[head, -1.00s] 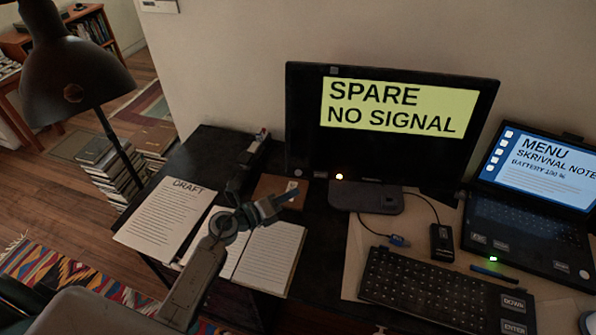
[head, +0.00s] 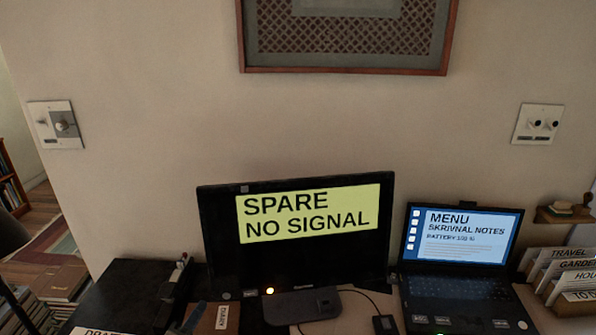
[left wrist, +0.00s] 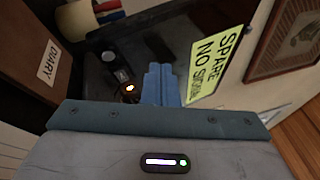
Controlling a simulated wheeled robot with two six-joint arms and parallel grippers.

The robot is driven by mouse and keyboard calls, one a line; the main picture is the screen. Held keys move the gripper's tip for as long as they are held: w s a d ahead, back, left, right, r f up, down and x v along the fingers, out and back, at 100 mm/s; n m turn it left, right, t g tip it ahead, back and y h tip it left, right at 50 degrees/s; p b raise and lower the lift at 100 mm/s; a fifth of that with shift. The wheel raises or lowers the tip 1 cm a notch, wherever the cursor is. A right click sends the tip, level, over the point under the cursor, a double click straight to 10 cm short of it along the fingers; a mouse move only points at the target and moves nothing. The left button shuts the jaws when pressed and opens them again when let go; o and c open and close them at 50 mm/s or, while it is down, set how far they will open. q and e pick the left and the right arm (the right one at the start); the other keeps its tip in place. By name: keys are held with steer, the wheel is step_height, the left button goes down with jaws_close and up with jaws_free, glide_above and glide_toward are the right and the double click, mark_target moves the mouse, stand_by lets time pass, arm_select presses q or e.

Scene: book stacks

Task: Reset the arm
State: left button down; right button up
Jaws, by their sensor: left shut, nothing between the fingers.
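My left gripper (head: 194,318) shows only as a small part at the bottom edge of the head view, in front of the desk's left part. In the left wrist view its blue fingers (left wrist: 160,84) are pressed together with nothing between them. The brown diary (left wrist: 46,62) is at the left of that view. My right gripper is in neither view.
The monitor (head: 218,250) stands on the black desk (head: 125,295), with an open laptop (head: 455,285) to its right. Labelled folders (head: 565,275) stand at the far right.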

arm_select(q)
steer(key=s+a+f+n+g+y, duration=0.2)
steer(key=s+a+n+g+y, duration=0.3)
steer(key=s+a+n+y, duration=1)
steer(key=s+d+f+n+g+h, duration=0.1)
steer(key=d+n, duration=0.1)
steer(key=s+d+f+n+g+h, duration=0.2)
steer(key=n, duration=0.1)
steer(key=s+d+f+n+g+h, duration=0.1)
steer(key=d+f+n+g, duration=0.1)
steer(key=shift+s+d+n+h, duration=0.2)
steer(key=shift+d+n+h, duration=0.1)
steer(key=shift+h, duration=0.1)
steer(key=s+d+f+n+g+h, duration=0.15)
steer(key=s+d+g+h, duration=0.35)
steer(key=s, duration=0.6)
step_height(320, 180, down, 33)
steer(key=a+g+y, duration=0.1)
steer(key=a+g, duration=0.1)
steer(key=s+a+f, duration=0.1)
steer(key=s+f, duration=1.6)
steer(key=s, duration=0.1)
steer(key=shift+s+a+g, duration=0.2)
steer(key=shift+g, duration=0.1)
